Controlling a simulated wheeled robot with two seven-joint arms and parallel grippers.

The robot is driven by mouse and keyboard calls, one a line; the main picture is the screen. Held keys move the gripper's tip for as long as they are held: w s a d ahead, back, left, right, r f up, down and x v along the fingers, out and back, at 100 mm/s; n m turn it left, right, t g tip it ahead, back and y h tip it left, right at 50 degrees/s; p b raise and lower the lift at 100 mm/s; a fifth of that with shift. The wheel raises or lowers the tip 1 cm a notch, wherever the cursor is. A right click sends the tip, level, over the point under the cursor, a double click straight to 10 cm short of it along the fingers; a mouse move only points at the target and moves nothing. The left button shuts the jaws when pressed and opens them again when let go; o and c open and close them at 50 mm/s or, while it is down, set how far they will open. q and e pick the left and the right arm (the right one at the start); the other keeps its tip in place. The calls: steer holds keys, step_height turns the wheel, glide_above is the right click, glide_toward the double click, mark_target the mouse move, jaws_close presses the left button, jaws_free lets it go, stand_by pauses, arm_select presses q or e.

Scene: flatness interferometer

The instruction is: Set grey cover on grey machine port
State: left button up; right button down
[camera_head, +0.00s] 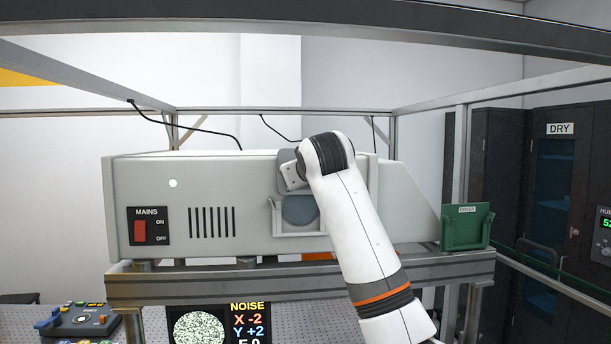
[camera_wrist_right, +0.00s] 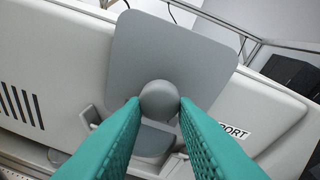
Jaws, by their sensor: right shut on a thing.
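The grey cover (camera_wrist_right: 170,55) is a flat square plate with rounded corners and a round knob (camera_wrist_right: 160,100). My right gripper (camera_wrist_right: 160,108) has its teal fingers shut on the knob. In the head view, part of the cover (camera_head: 285,158) shows behind my right gripper (camera_head: 294,178), in front of the upper machine face. The rest is hidden by my arm. The grey machine (camera_head: 160,180) is a long pale box. Below the cover, a blue-grey round port (camera_head: 299,210) shows partly inside a pale bracket (camera_head: 297,234). The plate's contact with the face cannot be told. My left gripper is not in view.
A green holder labelled COVER (camera_head: 466,230) hangs at the right end of the grey rail (camera_head: 400,268). The machine's left face has a red mains switch (camera_head: 140,231) and vent slots. Frame posts and bars surround the machine. A noise screen (camera_head: 220,324) is below.

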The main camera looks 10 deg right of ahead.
steer(key=shift+f+b, duration=1.3)
steer(key=shift+f, duration=0.7)
stand_by(1.7)
steer(key=shift+d+f+b, duration=0.2)
steer(key=shift+f+b, duration=0.4)
steer(key=shift+f, duration=0.45)
steer(key=shift+s+f+b, duration=0.2)
steer(key=shift+f+b, duration=0.2)
steer(key=shift+f, duration=0.15)
stand_by(0.7)
steer(key=shift+w+a+f, duration=0.15)
steer(key=shift+w+a, duration=0.3)
steer(key=shift+a, duration=0.35)
steer(key=shift+s+d+f+b, duration=0.15)
steer(key=shift+s+d+b, duration=0.15)
steer(key=shift+d, duration=0.35)
steer(key=shift+w+a+f, duration=0.1)
steer(key=shift+w+f, duration=0.05)
steer(key=shift+f, duration=0.05)
steer(key=shift+f+b, duration=0.5)
steer(key=shift+f, duration=0.05)
